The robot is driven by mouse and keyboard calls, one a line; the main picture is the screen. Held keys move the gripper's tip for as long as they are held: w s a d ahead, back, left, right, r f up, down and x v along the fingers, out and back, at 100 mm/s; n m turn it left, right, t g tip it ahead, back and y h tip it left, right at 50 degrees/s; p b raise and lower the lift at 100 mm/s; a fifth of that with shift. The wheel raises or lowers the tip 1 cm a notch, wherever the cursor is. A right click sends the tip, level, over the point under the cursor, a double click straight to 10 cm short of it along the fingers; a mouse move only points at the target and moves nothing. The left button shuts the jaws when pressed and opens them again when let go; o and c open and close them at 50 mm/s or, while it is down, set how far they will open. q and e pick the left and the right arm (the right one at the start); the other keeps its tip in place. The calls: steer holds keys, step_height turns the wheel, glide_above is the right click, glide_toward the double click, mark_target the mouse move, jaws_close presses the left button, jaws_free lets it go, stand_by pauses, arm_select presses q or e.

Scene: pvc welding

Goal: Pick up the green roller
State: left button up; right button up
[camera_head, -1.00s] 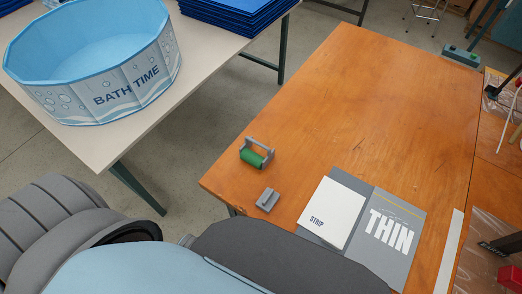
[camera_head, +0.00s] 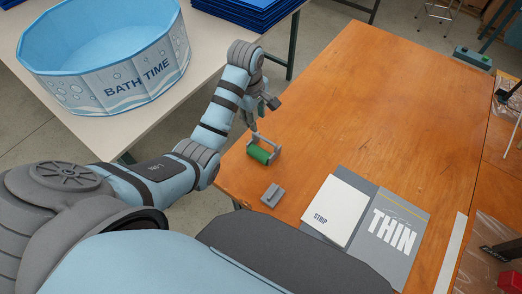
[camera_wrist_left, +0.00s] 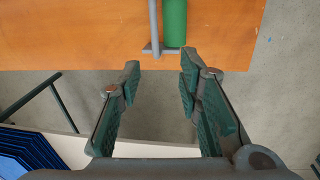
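The green roller (camera_head: 259,154) sits in a grey frame with a handle bar near the left corner of the wooden table. In the left wrist view the roller (camera_wrist_left: 174,22) shows at the top, with its grey frame (camera_wrist_left: 153,46) beside it. My left gripper (camera_head: 263,116) is just behind and above the roller in the head view, apart from it. In the left wrist view the left gripper (camera_wrist_left: 160,75) has its two fingers spread, with nothing between them, and the roller lies beyond the fingertips. My right gripper is not in view.
A small grey block (camera_head: 271,195) lies near the roller. A white STRIP sheet (camera_head: 335,210) and a grey THIN sheet (camera_head: 392,238) lie to the right. A blue tub (camera_head: 105,60) stands on the pale table (camera_head: 205,58) at left. The middle of the wooden table (camera_head: 370,110) is clear.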

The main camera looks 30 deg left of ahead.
mark_target(263, 137)
arm_select(q)
steer(key=shift+n, duration=0.3)
steer(key=f+b, duration=0.1)
steer(key=f, duration=0.3)
steer(key=w+d+f+b, duration=0.1)
steer(key=f, duration=0.4)
steer(key=w+f+b, duration=0.1)
steer(key=f, duration=0.3)
steer(key=shift+w+d+f, duration=0.15)
steer(key=shift+w, duration=0.05)
steer(key=shift+c, duration=0.3)
jaws_close()
